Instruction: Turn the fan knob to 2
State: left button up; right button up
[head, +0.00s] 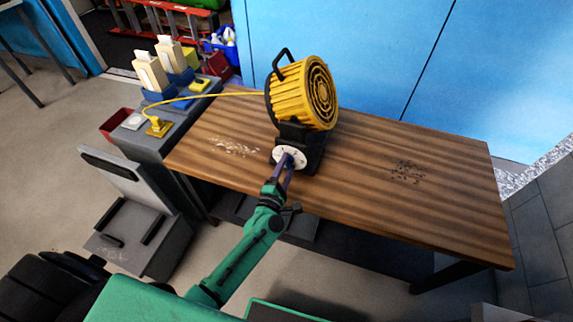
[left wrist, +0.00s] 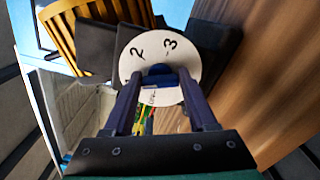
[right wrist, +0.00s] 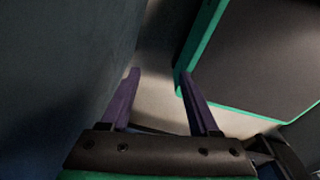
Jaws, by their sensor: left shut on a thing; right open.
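The yellow fan (head: 300,95) stands on the wooden table (head: 440,190) on a black base. A white round dial (head: 281,155) is on the front of the base; in the left wrist view the dial (left wrist: 133,62) shows the marks 2 and 3. Its blue knob (left wrist: 158,74) is at the dial's middle. My left gripper (head: 286,162) is at the dial, with its fingers shut on the knob; it also shows in the left wrist view (left wrist: 158,80). The fingers hide the lower part of the dial. My right gripper (right wrist: 158,80) is open and empty, low down and away from the table.
A yellow cord (head: 215,96) runs from the fan to a yellow plug (head: 158,127) on the grey side unit. Pale crumbs (head: 233,146) and dark crumbs (head: 407,172) lie on the table. The table's right part is otherwise clear.

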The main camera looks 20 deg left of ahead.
pick_arm(q)
jog(key=m+p, duration=0.1)
jog(key=m, duration=0.4)
jog(key=shift+f+m, duration=0.15)
jog(key=shift+m, duration=0.15)
jog(key=shift+f+m+p, duration=0.1)
jog(key=shift+m+p, duration=0.4)
jog(key=shift+m, duration=1.7)
jog(key=o, duration=1.4)
jog(key=shift+c, duration=0.2)
jog(key=s, duration=1.4)
jog(key=shift+s+a, duration=0.3)
jog(key=shift+a, duration=0.15)
